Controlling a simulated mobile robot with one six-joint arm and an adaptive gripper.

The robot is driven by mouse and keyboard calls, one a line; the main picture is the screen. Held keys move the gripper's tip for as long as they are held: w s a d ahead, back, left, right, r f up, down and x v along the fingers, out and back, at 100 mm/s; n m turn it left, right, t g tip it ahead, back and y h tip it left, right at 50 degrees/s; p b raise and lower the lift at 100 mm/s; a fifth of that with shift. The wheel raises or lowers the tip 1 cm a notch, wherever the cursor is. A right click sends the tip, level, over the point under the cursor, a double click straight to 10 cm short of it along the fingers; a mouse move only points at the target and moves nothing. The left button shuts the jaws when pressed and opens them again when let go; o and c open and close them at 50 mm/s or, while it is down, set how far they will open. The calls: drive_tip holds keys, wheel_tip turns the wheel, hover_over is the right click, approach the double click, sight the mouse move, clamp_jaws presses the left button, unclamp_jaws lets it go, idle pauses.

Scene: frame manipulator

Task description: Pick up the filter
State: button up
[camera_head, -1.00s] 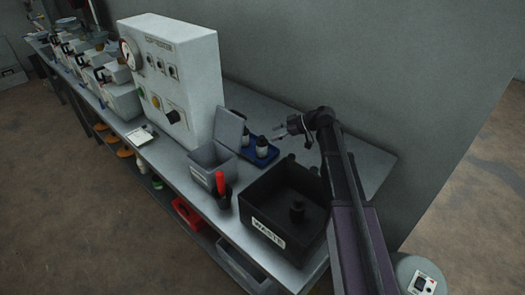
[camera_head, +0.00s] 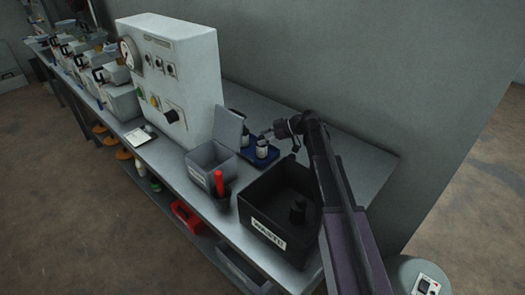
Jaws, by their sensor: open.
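Two small dark-capped cylinders with pale bands, possibly the filters, stand upright on a blue tray (camera_head: 250,160) at the back of the bench. The nearer cylinder (camera_head: 262,150) is at the tray's right side. The other cylinder (camera_head: 244,138) is to its left, partly behind the grey bin's raised lid. My gripper (camera_head: 267,134) is open, with its fingers at the top of the nearer cylinder. I cannot tell whether they touch it.
The black waste bin (camera_head: 268,232) sits below my arm. A grey lidded bin (camera_head: 208,170) and a red-handled tool in a dark cup (camera_head: 220,187) stand left of it. A white gauge box (camera_head: 172,80) rises behind. The bench's back right (camera_head: 355,160) is clear.

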idle(0.4)
clamp_jaws()
drive_tip(key=shift+r, duration=0.2)
wheel_tip(320, 180, up, 10)
drive_tip(key=p, duration=1)
drive_tip(key=shift+f, duration=0.15)
idle(0.6)
